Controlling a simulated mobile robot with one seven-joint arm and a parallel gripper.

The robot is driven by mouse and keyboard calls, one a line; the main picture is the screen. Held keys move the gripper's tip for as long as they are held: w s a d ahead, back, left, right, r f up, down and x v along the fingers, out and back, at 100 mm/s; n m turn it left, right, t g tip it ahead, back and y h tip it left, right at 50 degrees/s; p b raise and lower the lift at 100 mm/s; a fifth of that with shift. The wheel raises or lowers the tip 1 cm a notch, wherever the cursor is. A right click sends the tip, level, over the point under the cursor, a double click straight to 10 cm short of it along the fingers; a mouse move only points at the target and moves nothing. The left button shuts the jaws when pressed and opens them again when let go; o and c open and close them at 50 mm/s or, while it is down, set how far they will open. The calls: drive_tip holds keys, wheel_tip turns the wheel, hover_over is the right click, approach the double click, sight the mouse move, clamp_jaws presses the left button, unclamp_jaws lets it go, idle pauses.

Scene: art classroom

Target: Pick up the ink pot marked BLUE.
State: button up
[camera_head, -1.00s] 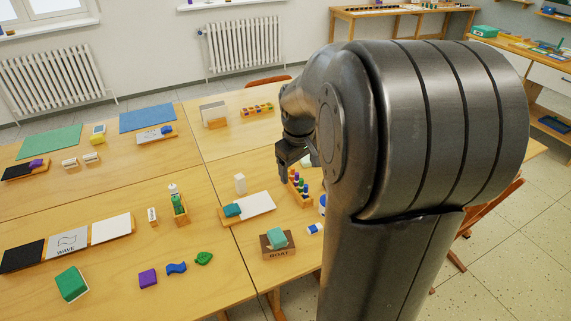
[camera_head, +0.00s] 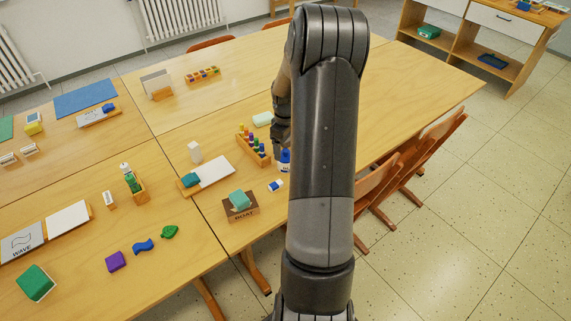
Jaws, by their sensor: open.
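A small blue-and-white pot (camera_head: 284,161) stands on the table near its right part, partly hidden behind my arm. Its marking is too small to read, so I cannot confirm that it says BLUE. My gripper (camera_head: 280,142) hangs just above and beside this pot, pointing down. The arm hides part of the gripper, and its fingers look dark and small. It is open, and I see nothing held in it. I cannot tell whether it touches the pot.
A wooden rack of coloured pegs (camera_head: 252,148) stands close left of the gripper. A pale green block (camera_head: 263,119) lies behind it.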

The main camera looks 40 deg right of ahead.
sight(286, 157)
wheel_tip(286, 157, down, 7)
drive_tip(key=shift+r, duration=0.15)
drive_tip(key=c, duration=1.2)
